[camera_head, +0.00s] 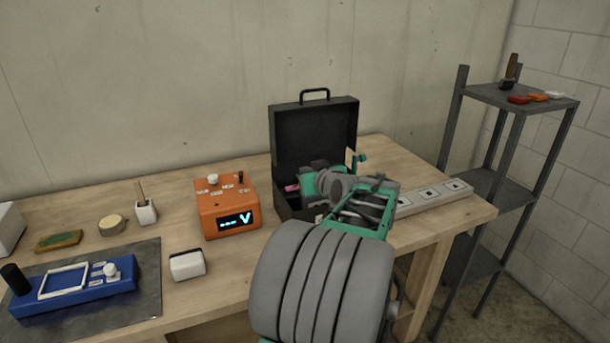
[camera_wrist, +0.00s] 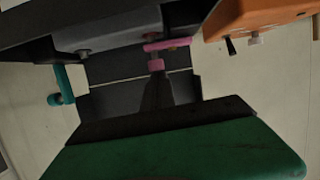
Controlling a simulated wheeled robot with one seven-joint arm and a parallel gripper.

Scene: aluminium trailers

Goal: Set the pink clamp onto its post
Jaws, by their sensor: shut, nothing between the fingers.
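The pink clamp (camera_wrist: 168,44) shows in the wrist view as a pink bar with a small pink knob below it, against the dark case. In the head view a small bit of pink (camera_head: 291,188) shows inside the open black case (camera_head: 314,132), left of my arm. My gripper (camera_wrist: 157,82) is shut and empty, its dark tip close to the pink knob in the wrist view; I cannot tell whether they touch. In the head view my arm hides the gripper and much of the case. I cannot make out the clamp's post.
An orange box (camera_head: 228,210) with a lit display stands left of the case. A teal knobbed part (camera_head: 362,158) shows beside the case's right side. A grey strip (camera_head: 435,196) with square sockets lies at right. A white block (camera_head: 187,265) and blue device (camera_head: 75,289) are left.

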